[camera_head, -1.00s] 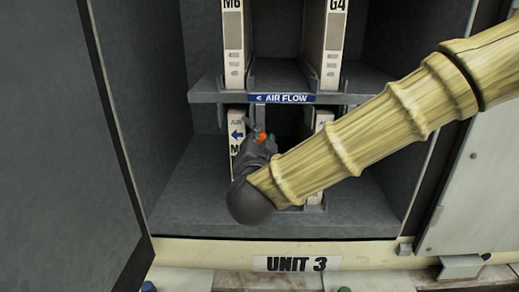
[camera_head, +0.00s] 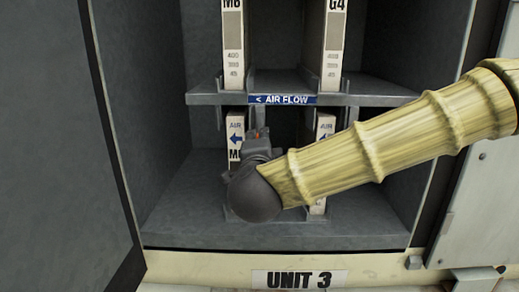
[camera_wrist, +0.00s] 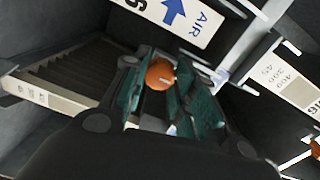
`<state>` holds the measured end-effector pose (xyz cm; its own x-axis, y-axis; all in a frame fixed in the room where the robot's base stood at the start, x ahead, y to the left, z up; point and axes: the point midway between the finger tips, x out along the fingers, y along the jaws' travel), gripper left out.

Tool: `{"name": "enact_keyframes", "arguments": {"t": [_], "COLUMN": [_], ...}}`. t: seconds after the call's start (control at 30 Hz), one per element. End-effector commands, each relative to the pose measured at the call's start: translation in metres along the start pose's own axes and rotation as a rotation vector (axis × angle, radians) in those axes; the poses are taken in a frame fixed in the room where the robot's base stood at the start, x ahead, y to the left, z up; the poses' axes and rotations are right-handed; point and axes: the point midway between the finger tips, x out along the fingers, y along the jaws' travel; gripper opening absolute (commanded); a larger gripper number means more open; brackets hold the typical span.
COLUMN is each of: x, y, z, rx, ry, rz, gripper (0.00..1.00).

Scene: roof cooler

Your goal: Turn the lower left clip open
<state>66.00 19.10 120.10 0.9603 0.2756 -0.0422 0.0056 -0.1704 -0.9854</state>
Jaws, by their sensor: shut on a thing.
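The orange lower left clip (camera_wrist: 160,74) shows as a rounded knob between my gripper's green-padded fingers in the wrist view. My gripper (camera_wrist: 158,95) is shut on it. In the head view my gripper (camera_head: 258,143) is beside the right edge of the lower left filter (camera_head: 236,125), below the shelf. The filter's white edge with a blue arrow also shows in the wrist view (camera_wrist: 196,22). The clip's base and exact turn are hidden by the fingers.
A shelf with a blue AIR FLOW label (camera_head: 283,100) lies just above my gripper. The lower right filter (camera_head: 325,127) stands to the right, partly behind my arm. Two upper filters stand above. A large dark door (camera_head: 65,150) is open on the left.

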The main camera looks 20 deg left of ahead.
Motion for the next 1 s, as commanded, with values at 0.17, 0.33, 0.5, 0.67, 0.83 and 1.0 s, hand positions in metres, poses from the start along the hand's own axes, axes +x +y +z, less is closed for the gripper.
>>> {"name": "enact_keyframes", "arguments": {"t": [0.17,0.33,0.5,0.67,0.83,1.0], "x": [0.0006,0.0006,0.0006,0.0006,0.0004,0.0003], "y": [0.0009,0.0005,0.0004,0.0004,0.0002,0.0001], "z": [-0.0013,-0.0014,-0.0015,-0.0015,-0.0005,0.0003], "rx": [0.037,0.048,0.048,0.048,0.047,0.047], "ry": [0.001,0.001,0.001,0.001,-0.001,-0.002], "rz": [0.001,0.001,0.001,0.000,0.000,0.000], "gripper": [0.04,0.04,0.03,0.33,0.50,0.50]}}
